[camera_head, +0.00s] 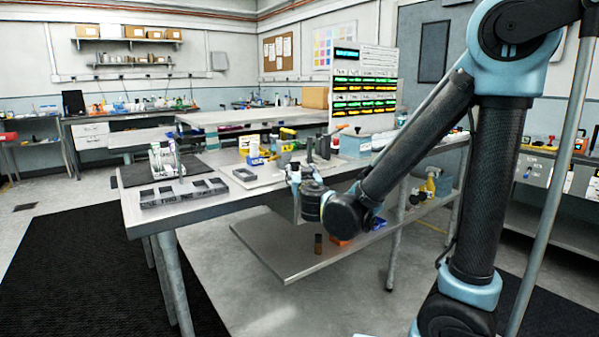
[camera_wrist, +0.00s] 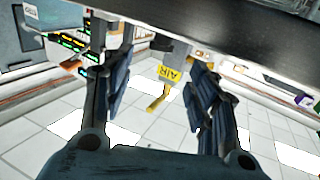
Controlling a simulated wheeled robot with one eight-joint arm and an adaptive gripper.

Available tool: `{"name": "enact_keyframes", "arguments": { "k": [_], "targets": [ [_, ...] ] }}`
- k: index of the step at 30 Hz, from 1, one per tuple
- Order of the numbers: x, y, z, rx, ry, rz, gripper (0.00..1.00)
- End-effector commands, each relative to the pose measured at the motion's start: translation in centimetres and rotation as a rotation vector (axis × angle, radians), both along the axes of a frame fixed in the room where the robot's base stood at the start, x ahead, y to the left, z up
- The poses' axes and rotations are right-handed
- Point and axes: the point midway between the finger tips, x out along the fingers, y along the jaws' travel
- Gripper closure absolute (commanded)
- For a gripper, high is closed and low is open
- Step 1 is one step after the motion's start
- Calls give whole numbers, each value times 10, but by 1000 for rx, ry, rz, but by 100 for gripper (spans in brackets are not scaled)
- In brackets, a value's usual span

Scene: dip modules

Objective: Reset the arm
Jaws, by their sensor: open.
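My arm reaches from the right in the head view, bent down toward the front edge of the workbench (camera_head: 215,208). My gripper (camera_head: 296,180) is at that edge, small and partly hidden by my wrist. In the wrist view my gripper (camera_wrist: 152,80) shows two dark padded fingers spread apart, with nothing held between them.
A grey slotted block (camera_head: 184,192), a dark mat (camera_head: 145,172) and a tray (camera_head: 250,178) with small parts lie on the bench. A lower shelf (camera_head: 290,262) is beneath. In the wrist view a dark surface (camera_wrist: 230,25) crosses the top, close to the fingers.

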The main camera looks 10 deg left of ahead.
Motion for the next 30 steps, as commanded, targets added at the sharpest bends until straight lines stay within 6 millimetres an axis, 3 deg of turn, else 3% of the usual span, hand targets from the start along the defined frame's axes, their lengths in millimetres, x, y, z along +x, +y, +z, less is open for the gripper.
{"name": "enact_keyframes", "arguments": {
  "k": [7, 16, 19, 23, 30],
  "targets": [
    [-13, -6, 0, 0, 0, 0, 46],
    [-13, -6, 0, 0, 1, -2, 46],
    [-9, -15, -1, -9, 8, -22, 46],
    [8, -51, -5, -42, 49, -100, 46],
    [37, -163, -27, -154, 207, -320, 46]
  ]
}}
